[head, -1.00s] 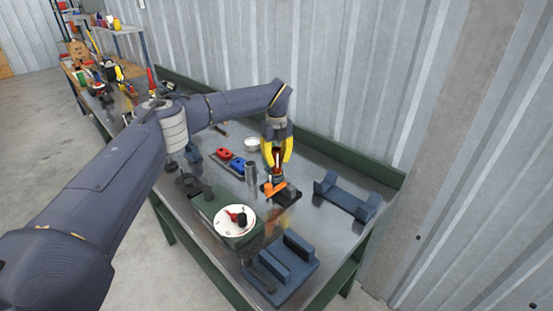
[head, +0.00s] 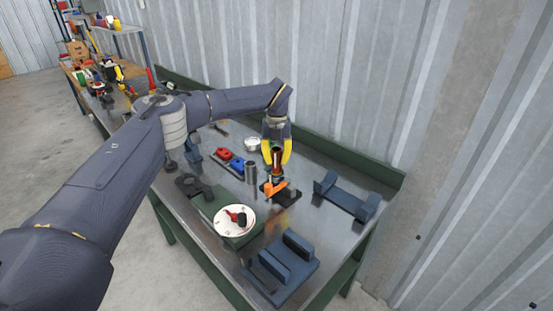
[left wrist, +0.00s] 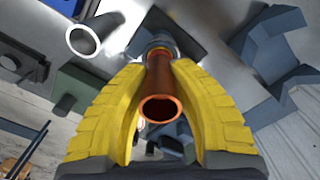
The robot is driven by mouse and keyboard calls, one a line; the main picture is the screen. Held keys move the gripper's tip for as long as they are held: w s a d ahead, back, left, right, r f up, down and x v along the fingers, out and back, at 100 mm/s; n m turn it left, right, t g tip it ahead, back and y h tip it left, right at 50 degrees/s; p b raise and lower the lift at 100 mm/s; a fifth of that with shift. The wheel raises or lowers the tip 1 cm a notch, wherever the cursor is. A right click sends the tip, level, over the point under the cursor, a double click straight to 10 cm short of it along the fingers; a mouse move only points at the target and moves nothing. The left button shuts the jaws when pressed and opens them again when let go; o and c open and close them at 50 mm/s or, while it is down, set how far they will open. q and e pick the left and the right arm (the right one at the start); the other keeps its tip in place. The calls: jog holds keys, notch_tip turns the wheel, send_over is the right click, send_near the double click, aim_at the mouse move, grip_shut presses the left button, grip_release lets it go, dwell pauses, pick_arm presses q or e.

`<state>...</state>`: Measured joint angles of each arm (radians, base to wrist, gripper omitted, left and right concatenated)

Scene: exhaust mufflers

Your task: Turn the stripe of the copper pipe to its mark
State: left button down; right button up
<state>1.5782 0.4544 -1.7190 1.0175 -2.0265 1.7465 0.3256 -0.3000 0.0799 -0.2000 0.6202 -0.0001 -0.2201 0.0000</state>
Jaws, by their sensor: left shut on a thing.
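The copper pipe (head: 276,163) stands roughly upright on a dark square base (head: 264,188). An orange piece (head: 275,190) sits at its foot. My left gripper (head: 277,154) has its yellow fingers on either side of the pipe and is shut on it. In the left wrist view, the open end of the copper pipe (left wrist: 160,108) faces the camera between the fingertips (left wrist: 168,80). My right gripper is not in view.
A green box with a white dial (head: 235,220) is in front. Dark blue cradles lie to the right (head: 347,197) and front (head: 283,264).

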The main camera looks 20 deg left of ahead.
pick_arm(q)
jog(key=m, duration=0.6)
dwell(0.4)
jog(key=c, duration=1.1)
grip_release()
